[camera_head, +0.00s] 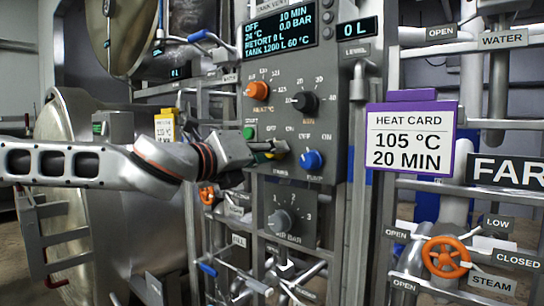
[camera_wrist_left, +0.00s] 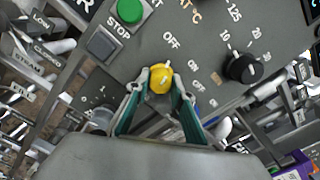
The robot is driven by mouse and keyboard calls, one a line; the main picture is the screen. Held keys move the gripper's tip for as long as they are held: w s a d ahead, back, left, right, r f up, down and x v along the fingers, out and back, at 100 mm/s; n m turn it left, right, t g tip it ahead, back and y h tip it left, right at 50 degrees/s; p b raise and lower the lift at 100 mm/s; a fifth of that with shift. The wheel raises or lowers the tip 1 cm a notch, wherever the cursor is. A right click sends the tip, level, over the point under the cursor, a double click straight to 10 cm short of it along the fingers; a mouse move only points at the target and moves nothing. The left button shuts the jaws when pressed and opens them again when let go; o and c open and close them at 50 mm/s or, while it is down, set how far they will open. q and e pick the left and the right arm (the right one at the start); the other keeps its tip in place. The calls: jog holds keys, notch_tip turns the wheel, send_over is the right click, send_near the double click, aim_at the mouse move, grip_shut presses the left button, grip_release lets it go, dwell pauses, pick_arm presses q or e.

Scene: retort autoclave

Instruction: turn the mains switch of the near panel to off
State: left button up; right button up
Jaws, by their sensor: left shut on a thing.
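The near panel (camera_head: 335,120) is a grey upright board with a lit display at its top. A yellow rotary switch (camera_wrist_left: 160,77) on it has OFF and ON labels beside it in the left wrist view. Its pale pointer mark appears to lean toward the OFF label. The name under this switch cannot be read. My left gripper (camera_head: 275,150) reaches in from the left and is shut on the yellow switch. In the left wrist view, its two fingers (camera_wrist_left: 161,95) sit on either side of the knob. In the head view the gripper mostly hides the switch. My right gripper is not in view.
An orange heat knob (camera_head: 257,90), a black knob (camera_head: 304,102), a green start button (camera_head: 249,133) and a blue knob (camera_head: 312,160) surround the gripper. A grey stop button (camera_wrist_left: 101,43) is close by. Pipes and an orange valve wheel (camera_head: 446,257) stand right.

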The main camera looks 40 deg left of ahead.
pick_arm(q)
jog(key=shift+n, duration=1.2)
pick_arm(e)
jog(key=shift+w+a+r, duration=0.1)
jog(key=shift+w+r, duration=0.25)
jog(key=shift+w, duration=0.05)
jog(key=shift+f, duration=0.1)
pick_arm(q)
jog(key=o, duration=1.1)
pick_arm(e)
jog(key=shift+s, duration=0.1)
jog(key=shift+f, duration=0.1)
